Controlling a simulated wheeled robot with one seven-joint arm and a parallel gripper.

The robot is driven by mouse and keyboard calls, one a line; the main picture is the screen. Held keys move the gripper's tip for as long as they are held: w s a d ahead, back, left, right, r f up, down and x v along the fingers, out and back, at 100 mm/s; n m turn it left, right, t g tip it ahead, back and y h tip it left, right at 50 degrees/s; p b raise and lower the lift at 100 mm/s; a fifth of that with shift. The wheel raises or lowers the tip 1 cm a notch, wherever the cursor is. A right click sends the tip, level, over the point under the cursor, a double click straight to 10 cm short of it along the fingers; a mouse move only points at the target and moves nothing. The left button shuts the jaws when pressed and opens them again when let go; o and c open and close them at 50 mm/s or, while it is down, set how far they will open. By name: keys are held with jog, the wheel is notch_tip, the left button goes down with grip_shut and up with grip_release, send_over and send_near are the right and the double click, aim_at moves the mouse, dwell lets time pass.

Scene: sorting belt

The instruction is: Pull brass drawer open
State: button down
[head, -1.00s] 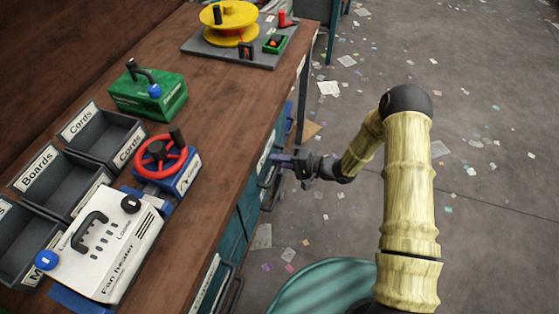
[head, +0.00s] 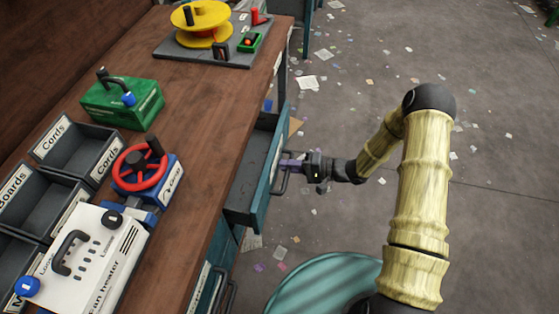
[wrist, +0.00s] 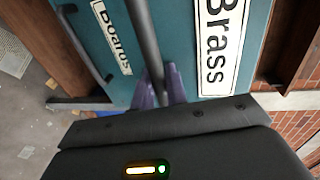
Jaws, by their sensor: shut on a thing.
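The brass drawer (head: 262,170) is a teal drawer standing partly out from the front of the wooden bench in the head view. Its inside shows dark and looks empty. In the wrist view its teal front (wrist: 180,20) carries a white label reading "Brass" (wrist: 218,45). My gripper (head: 290,163) is at the drawer front, its purple fingers shut on the dark bar handle (head: 284,180). The wrist view shows the handle (wrist: 146,40) running between the purple fingertips (wrist: 160,88). Part of the handle is hidden behind my gripper.
On the bench (head: 222,110) stand a white fan heater (head: 85,262), a blue box with a red wheel (head: 145,172), a green box (head: 122,102), grey bins (head: 75,148) and a yellow reel (head: 202,22). Paper scraps litter the open floor.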

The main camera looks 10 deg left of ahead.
jog(key=f+v, duration=0.3)
jog(key=v, duration=1.3)
jog(key=shift+d+f, duration=0.15)
jog(key=shift+d, duration=0.6)
jog(key=c, duration=1.8)
grip_release()
jog(key=shift+o, duration=0.2)
jog(key=v, duration=1.7)
jog(key=shift+d, duration=0.2)
